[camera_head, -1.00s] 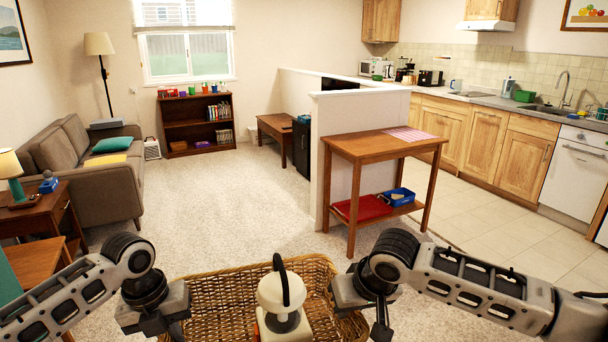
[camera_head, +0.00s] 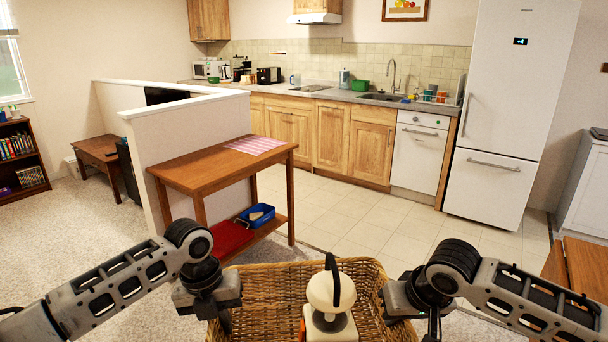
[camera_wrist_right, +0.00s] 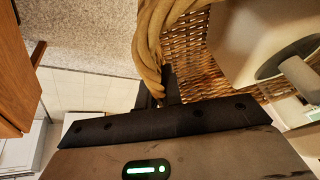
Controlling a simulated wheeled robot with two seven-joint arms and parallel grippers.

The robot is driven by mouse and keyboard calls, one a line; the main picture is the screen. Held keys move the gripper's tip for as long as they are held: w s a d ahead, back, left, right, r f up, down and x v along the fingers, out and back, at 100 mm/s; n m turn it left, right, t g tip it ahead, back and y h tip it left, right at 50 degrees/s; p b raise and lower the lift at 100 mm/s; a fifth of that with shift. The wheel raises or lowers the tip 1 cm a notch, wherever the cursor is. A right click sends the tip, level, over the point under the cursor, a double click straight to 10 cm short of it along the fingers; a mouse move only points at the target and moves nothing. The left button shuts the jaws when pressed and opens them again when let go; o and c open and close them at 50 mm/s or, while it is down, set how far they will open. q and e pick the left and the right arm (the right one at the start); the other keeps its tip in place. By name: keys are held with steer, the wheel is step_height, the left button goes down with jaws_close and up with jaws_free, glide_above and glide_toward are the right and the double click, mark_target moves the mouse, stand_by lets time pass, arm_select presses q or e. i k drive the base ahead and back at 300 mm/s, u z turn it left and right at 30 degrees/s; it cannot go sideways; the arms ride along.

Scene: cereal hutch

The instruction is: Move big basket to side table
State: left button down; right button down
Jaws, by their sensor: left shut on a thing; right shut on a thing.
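The big wicker basket (camera_head: 272,284) is held in front of me at the bottom of the head view; its near side is cut off and its middle is partly covered. My left gripper (camera_head: 214,306) is shut on its left rim. My right gripper (camera_head: 408,306) is shut on its right rim; the right wrist view shows the fingers (camera_wrist_right: 168,88) at the braided rim (camera_wrist_right: 152,40). A wooden table with a lower shelf (camera_head: 200,168) stands beyond the basket, against the half wall. I cannot tell whether it is the side table.
A pink striped cloth (camera_head: 256,145) lies on that table's top; a red tray (camera_head: 228,237) and a blue bin (camera_head: 257,215) sit on its lower shelf. Another wooden piece (camera_head: 585,265) is cut off at the right edge. Tiled floor (camera_head: 375,222) is clear towards the fridge (camera_head: 505,120).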

mark_target(208, 165)
steer(key=z, duration=0.15)
steer(key=i, duration=1.6)
steer(key=u, duration=0.25)
steer(key=i, duration=1.7)
steer(key=u, duration=0.95)
steer(key=i, duration=1.1)
steer(key=u, duration=0.55)
